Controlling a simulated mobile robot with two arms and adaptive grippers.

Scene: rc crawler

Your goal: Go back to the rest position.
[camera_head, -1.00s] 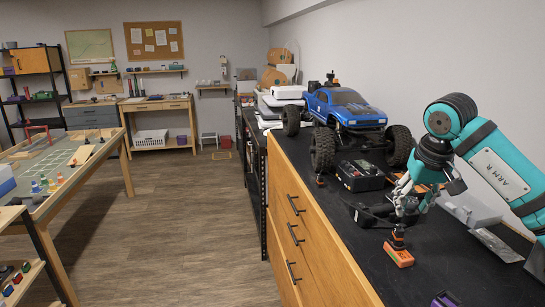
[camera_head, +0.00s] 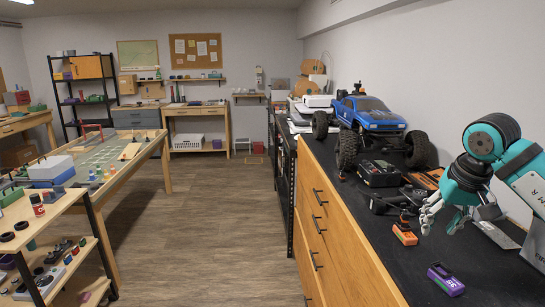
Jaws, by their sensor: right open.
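My right gripper (camera_head: 436,217), on a teal arm coming in from the right, hangs above the black counter top (camera_head: 400,280). Its fingers are open with nothing between them. An orange and black tool (camera_head: 405,234) sits on the counter just left of the fingers, apart from them. My left gripper is not in view.
A blue RC truck (camera_head: 375,117) stands at the back of the counter. A black box (camera_head: 379,174) and a purple battery-like block (camera_head: 445,279) lie on the counter. A game table (camera_head: 150,152) and shelves stand left. The wood floor (camera_head: 210,215) between is clear.

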